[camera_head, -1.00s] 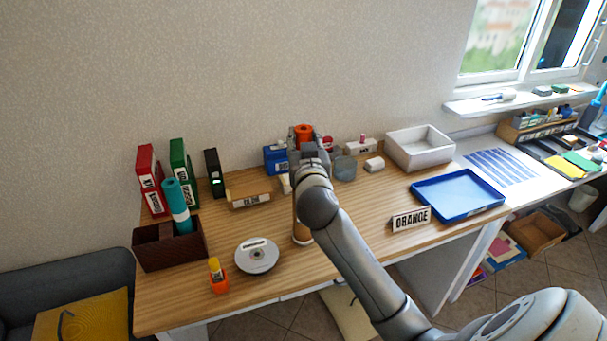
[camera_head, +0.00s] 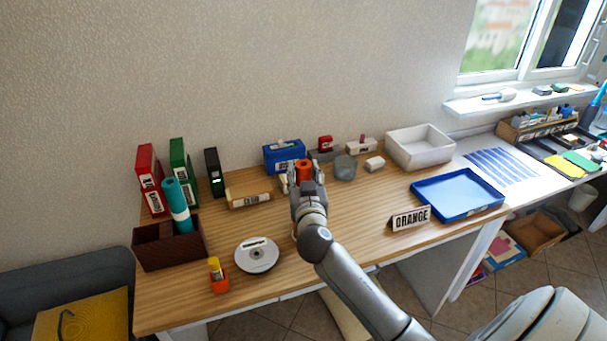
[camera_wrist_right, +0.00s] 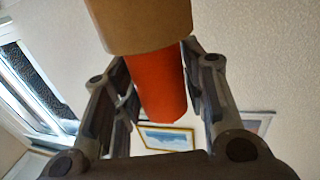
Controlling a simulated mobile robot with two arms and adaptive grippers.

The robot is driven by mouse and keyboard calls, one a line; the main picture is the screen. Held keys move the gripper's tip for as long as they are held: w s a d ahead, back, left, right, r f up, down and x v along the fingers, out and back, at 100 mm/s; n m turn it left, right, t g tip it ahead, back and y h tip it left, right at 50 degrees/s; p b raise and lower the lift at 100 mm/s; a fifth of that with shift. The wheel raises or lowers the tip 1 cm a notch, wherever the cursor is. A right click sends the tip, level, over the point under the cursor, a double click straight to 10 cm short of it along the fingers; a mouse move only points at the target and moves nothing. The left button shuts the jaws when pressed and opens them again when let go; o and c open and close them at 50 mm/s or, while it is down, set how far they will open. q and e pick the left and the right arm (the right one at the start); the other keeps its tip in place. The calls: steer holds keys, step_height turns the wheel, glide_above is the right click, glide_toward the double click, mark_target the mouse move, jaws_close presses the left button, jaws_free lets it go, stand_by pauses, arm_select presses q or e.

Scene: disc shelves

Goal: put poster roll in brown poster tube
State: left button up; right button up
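The orange poster roll (camera_head: 303,168) stands upright between the fingers of my right gripper (camera_head: 307,176). The right wrist view shows the roll (camera_wrist_right: 160,85) between both fingers, which appear to lie against its sides. The brown poster tube (camera_wrist_right: 138,24) is at the top of that view, and the roll projects from behind its edge; how deep the roll sits in it is hidden. In the head view my arm hides nearly all of the tube. My left gripper is not in view.
A white disc (camera_head: 257,255), an orange glue-stick holder (camera_head: 218,280) and a brown box (camera_head: 168,245) with a teal roll stand to the left. An ORANGE sign (camera_head: 410,218) and a blue tray (camera_head: 457,194) are to the right. The front middle of the table is clear.

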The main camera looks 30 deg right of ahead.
steer(key=shift+o, duration=1)
steer(key=shift+s, duration=0.1)
steer(key=shift+s+a+f, duration=0.1)
steer(key=shift+s+a, duration=0.1)
steer(key=b+v, duration=0.3)
steer(key=v, duration=0.8)
steer(key=shift+s, duration=0.2)
